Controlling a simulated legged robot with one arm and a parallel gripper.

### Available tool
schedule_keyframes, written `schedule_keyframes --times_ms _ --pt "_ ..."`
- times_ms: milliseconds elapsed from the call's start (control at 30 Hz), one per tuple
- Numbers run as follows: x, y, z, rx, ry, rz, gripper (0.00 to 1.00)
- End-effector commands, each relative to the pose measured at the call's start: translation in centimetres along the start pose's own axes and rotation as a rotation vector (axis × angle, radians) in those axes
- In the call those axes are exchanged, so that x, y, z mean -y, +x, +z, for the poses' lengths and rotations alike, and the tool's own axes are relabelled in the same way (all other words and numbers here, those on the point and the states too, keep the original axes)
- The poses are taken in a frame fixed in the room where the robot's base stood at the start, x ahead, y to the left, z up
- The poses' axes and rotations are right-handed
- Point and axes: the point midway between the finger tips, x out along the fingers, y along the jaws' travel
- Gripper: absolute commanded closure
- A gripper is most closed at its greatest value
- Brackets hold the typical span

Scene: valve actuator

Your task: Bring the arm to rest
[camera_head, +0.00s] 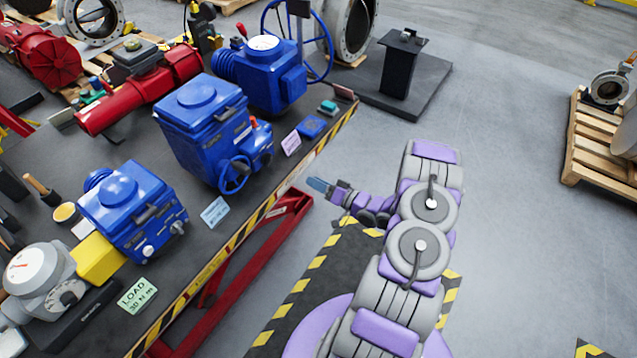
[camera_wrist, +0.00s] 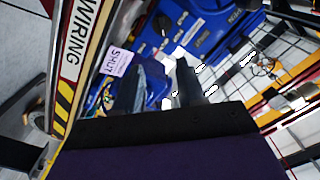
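My arm (camera_head: 420,245) is grey and purple and reaches out over the floor to the right of the workbench. My gripper (camera_head: 320,185) points left toward the bench's striped edge and touches nothing that I can see. In the wrist view, its two dark fingers (camera_wrist: 162,72) stand apart with nothing between them.
The workbench (camera_head: 190,270) carries blue actuators, including one with a handwheel (camera_head: 235,173), near my gripper. A "SHUT" card (camera_wrist: 116,61) and a "WIRING" label (camera_wrist: 80,38) show in the wrist view. A black pedestal (camera_head: 400,65) stands behind. Floor at right (camera_head: 530,230) is clear.

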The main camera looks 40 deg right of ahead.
Motion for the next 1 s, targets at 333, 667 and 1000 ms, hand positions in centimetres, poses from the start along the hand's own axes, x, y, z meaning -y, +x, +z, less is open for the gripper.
schedule_keyframes --times_ms 333,667,1000 --pt "0.0 -0.2 0.0 0.000 0.000 0.000 0.61" --pt "-0.2 0.1 -0.2 0.015 -0.017 0.016 0.61" --pt "-2.2 3.2 -3.7 0.243 -0.282 0.308 0.61"
